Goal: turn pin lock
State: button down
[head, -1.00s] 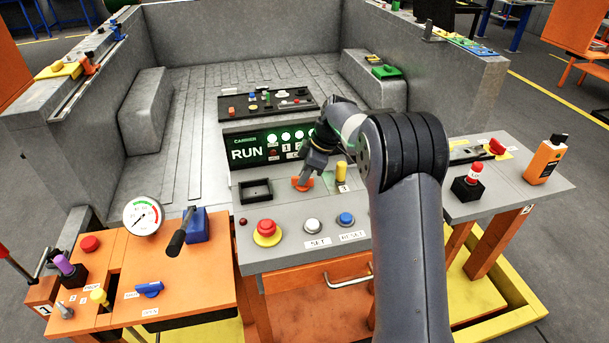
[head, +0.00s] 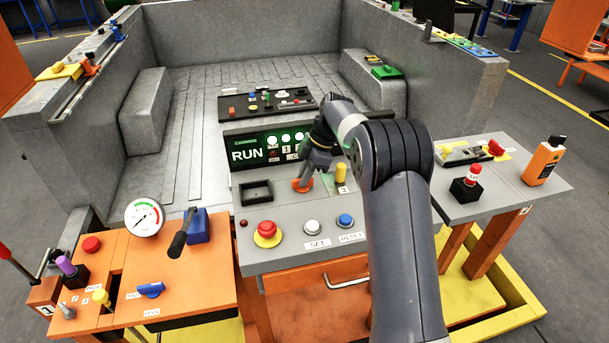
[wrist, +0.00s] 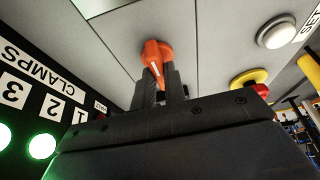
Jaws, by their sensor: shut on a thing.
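The orange pin lock knob (head: 302,186) sits on the grey console top, just in front of the green-lit RUN panel. In the wrist view the orange knob (wrist: 155,52) shows as a grip with a pale pointer line. My gripper (head: 305,178) is above the knob, pointing down at it. In the wrist view the two dark fingers of my gripper (wrist: 160,82) stand on either side of the orange grip, shut on it. The fingers hide part of its sides.
A yellow pin (head: 341,173) stands just right of the knob. A black square tray (head: 256,191) is to its left. A red button on a yellow base (head: 267,232), a white SET button (head: 312,227) and a blue RESET button (head: 345,219) line the console's front.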

jog(key=c, duration=1.5)
grip_release()
jog(key=shift+o, duration=0.2)
jog(key=shift+r, duration=0.1)
jog(key=s+v, duration=0.1)
jog(key=v, duration=0.9)
jog(key=shift+w+r, duration=0.3)
jog(key=shift+w, duration=0.2)
jog(key=shift+d, duration=0.15)
jog(key=x, duration=1.1)
